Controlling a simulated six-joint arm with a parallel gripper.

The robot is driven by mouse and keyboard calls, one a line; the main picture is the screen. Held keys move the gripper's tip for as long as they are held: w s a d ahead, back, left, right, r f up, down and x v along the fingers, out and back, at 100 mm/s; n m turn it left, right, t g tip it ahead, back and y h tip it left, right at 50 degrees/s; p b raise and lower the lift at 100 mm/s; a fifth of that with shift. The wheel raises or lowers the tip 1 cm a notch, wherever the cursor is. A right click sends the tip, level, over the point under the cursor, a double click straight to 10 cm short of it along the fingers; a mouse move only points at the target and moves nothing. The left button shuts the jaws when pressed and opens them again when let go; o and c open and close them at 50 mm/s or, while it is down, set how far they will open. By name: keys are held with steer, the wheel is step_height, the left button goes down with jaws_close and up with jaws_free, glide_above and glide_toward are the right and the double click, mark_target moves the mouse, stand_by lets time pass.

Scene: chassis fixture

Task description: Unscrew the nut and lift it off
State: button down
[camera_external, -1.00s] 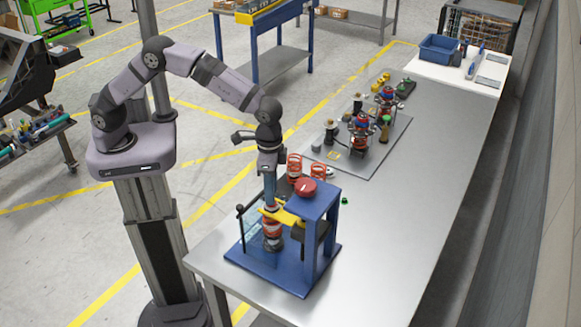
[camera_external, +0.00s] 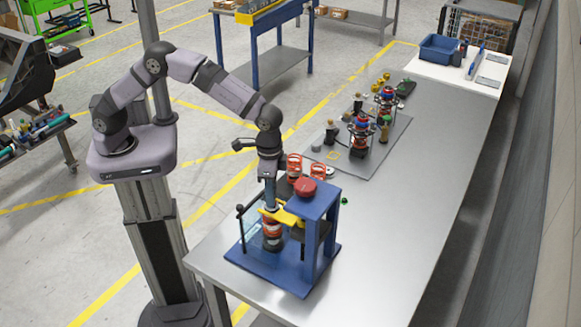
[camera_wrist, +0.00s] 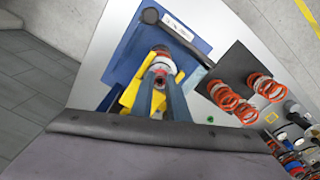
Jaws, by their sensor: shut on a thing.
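The blue fixture (camera_external: 290,277) stands at the near end of the steel table. A red-orange spring (camera_external: 272,228) stands upright in it beneath the yellow clamp (camera_external: 293,217). My gripper (camera_external: 270,208) points down from above, at the top of the spring. In the wrist view its two long grey-blue fingers (camera_wrist: 159,84) close around the small nut (camera_wrist: 159,83) at the centre of the strut top. The nut is mostly hidden by the fingers, and its thread cannot be made out. The yellow clamp (camera_wrist: 131,92) reaches around both sides.
Further back, a dark mat (camera_external: 333,165) holds more strut assemblies. The right side of the table (camera_external: 420,190) is clear.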

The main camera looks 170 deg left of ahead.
steer(key=n, duration=0.3)
steer(key=shift+r+n+p, duration=0.15)
steer(key=shift+n+p, duration=0.25)
steer(key=n, duration=0.3)
steer(key=shift+n, duration=0.3)
steer(key=n, duration=0.7)
steer(key=shift+r, duration=0.1)
steer(key=shift+n, duration=0.4)
steer(key=n, duration=0.3)
steer(key=shift+a, duration=0.1)
steer(key=n, duration=0.3)
steer(key=shift+r+n, duration=0.1)
steer(key=shift+n, duration=0.2)
steer(key=n, duration=0.3)
steer(key=shift+n, duration=2.1)
